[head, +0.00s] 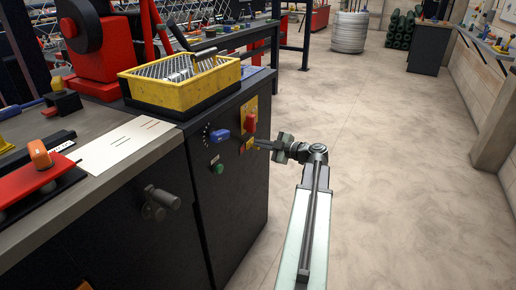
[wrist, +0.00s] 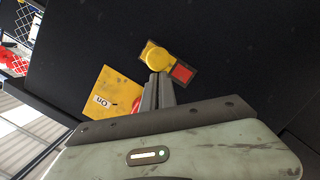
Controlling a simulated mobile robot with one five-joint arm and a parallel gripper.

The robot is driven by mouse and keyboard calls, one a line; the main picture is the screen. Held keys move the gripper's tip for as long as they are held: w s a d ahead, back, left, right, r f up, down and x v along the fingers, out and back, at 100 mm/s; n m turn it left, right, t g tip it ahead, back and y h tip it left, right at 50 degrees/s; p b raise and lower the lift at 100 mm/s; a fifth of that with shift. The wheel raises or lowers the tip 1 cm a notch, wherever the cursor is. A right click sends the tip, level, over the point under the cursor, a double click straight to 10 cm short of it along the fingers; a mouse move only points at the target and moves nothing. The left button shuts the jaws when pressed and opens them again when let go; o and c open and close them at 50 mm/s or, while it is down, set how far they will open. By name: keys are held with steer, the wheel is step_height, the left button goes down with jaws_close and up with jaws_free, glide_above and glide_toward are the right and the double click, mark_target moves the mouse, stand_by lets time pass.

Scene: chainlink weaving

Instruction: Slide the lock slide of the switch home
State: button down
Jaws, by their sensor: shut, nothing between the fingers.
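The switch is a yellow plate (head: 248,108) with a red handle (head: 251,123) on the black cabinet's side. In the wrist view the plate (wrist: 110,88) carries an "ON" label, and only part of the red handle (wrist: 136,105) shows beside the fingers. A yellow round-ended piece (wrist: 154,56), apparently the lock slide, sits on a small dark strip next to a red square (wrist: 182,73). My gripper (wrist: 159,76) is shut and empty, its tips overlapping the yellow piece's near edge; contact cannot be told. In the head view my gripper (head: 259,144) is at the switch's lower part.
A blue knob (head: 220,135) and a green button (head: 219,169) are left of the switch. A yellow crate (head: 150,88) stands on top. A grey handle (head: 160,200) juts from the nearer cabinet. The floor to the right is clear.

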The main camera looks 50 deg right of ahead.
steer(key=s+a+r+p, duration=0.1)
steer(key=s+r+p, duration=0.3)
steer(key=s, duration=0.6)
steer(key=shift+s+a+r+p, duration=0.25)
steer(key=shift+s+p, duration=0.05)
steer(key=shift+s, duration=0.05)
stand_by(0.3)
